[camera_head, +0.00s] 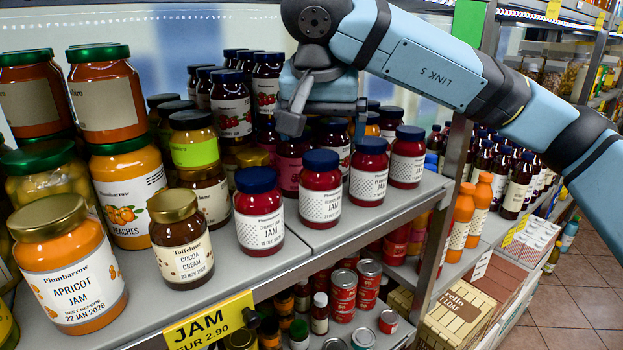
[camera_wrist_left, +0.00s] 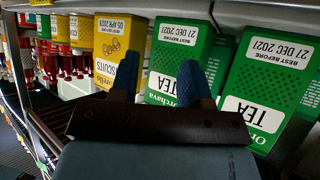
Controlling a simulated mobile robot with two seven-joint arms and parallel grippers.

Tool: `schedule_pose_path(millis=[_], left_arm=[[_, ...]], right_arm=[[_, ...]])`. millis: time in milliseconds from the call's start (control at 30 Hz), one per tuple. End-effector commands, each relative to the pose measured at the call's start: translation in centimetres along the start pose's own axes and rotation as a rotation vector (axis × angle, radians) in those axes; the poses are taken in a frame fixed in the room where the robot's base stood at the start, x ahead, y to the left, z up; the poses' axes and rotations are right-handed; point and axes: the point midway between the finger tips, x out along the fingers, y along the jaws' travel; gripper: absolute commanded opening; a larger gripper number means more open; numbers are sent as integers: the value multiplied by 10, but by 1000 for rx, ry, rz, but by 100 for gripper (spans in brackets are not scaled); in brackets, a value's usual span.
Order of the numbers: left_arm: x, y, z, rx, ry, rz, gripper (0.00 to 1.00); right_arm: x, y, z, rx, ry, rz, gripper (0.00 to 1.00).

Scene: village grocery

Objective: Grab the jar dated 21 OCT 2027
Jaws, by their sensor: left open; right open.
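Dark red jam jars with blue lids and white labels stand in a front row on the shelf: one at the left (camera_head: 259,228), then a second (camera_head: 320,202), a third (camera_head: 369,185) and a fourth (camera_head: 407,168). Their dates are too small to read surely, so I cannot tell which says 21 OCT 2027. My right gripper (camera_head: 325,118) is open and empty, pointing down above and behind the second and third jars. My left gripper (camera_wrist_left: 160,82) is open and empty in the left wrist view, in front of green tea boxes.
An apricot jam jar (camera_head: 76,285) dated 22 JAN 2028 and a cocoa cream jar (camera_head: 184,258) stand at the left. More jars crowd behind. A yellow JAM price tag (camera_head: 210,322) is on the shelf edge. A tea box (camera_wrist_left: 262,90) and a yellow biscuit box (camera_wrist_left: 119,45) face my left gripper.

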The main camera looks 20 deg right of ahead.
Motion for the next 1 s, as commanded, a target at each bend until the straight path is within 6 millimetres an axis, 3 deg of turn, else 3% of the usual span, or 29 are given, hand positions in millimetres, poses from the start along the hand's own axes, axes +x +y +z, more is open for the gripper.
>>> schedule_pose_path(millis=[267,600,900,1000], left_arm=[[-13,7,16,-8,-37,8,43],[-14,5,-1,-5,-25,6,43],[-15,4,-2,-5,-23,6,43],[-15,4,-1,-5,-24,5,43]], right_arm=[[26,-1,2,-2,-5,1,100],[66,-3,6,0,-4,0,100],[73,-3,7,-1,-2,-1,100],[73,-3,7,-1,-2,-1,79]])
